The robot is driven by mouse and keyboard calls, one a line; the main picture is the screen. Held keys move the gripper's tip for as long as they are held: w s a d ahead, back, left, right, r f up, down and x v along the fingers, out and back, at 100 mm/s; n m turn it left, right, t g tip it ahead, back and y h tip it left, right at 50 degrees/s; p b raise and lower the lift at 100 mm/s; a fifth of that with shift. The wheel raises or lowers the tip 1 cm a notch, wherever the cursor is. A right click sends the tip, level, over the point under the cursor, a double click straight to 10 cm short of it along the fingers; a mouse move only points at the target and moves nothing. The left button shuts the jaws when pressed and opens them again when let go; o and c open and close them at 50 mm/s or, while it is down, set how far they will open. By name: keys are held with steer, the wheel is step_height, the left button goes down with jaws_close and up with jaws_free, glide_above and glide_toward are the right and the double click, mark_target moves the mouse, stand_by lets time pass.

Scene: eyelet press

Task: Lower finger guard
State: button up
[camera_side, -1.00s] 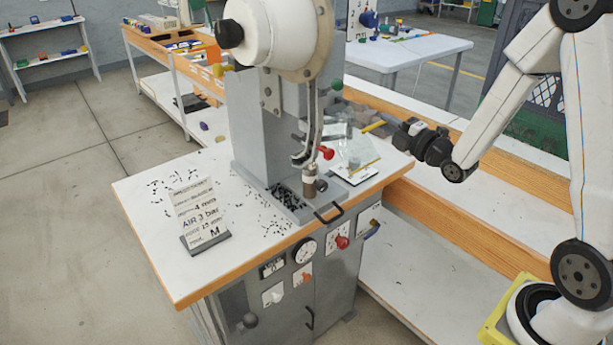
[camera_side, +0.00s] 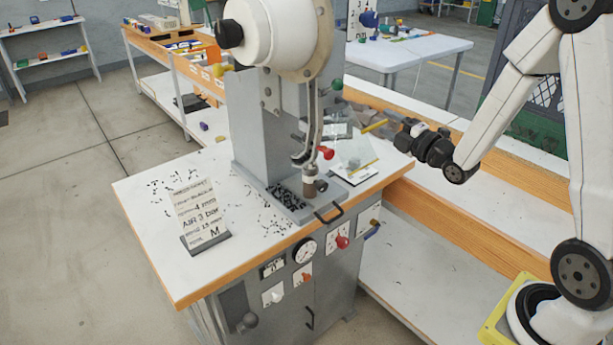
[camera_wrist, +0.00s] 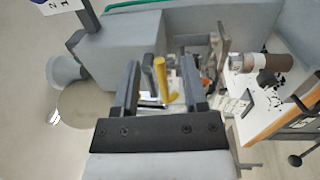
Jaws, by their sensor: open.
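The finger guard (camera_side: 352,152) is a clear panel at the right side of the press head. It stands tilted, with a yellow bar (camera_side: 374,126) at its upper right. My gripper (camera_side: 392,122) is at the right of the bar in the side view, its fingers pointing left towards it. In the wrist view my gripper (camera_wrist: 160,64) is open, and the yellow bar (camera_wrist: 162,80) shows between the two fingers, apart from both. The clear panel is hard to make out in the wrist view. Whether anything touches the bar cannot be told.
The grey press column (camera_side: 258,125) stands left of the guard. A red-knobbed lever (camera_side: 325,153) hangs near the anvil post (camera_side: 309,185). A tray of small dark eyelets (camera_side: 287,194) and a card stand (camera_side: 203,215) are on the white tabletop (camera_side: 150,235).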

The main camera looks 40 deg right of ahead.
steer(key=s+d, duration=0.3)
steer(key=s, duration=0.2)
steer(key=shift+s+d, duration=0.3)
steer(key=shift+d, duration=0.05)
stand_by(0.5)
stand_by(0.3)
